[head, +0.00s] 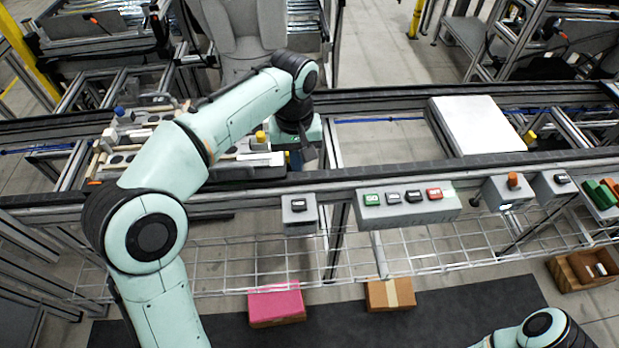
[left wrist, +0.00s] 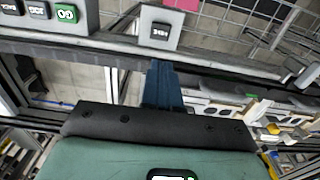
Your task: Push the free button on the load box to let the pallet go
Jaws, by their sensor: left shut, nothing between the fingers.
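A small grey box (head: 299,222) with one dark button (head: 298,205) sits on the front rail, left of the longer button panel. Its label looks like FREE upside down in the left wrist view (left wrist: 161,31), but is small. My left gripper (head: 308,160) is shut and empty, pointing down above the conveyor, behind and above this box and apart from it. Its dark blue fingers show in the left wrist view (left wrist: 162,82), below the box. A light pallet with fixtures (head: 262,158) lies on the left of the conveyor, partly hidden by my left arm. My right gripper is out of view.
A grey panel (head: 445,207) with several buttons, one green and one red, stands to the right. Beyond it are a box with an orange knob (head: 513,181) and another single-button box (head: 555,188). A white plate (head: 475,125) lies across the conveyor. Wire mesh hangs below the rail.

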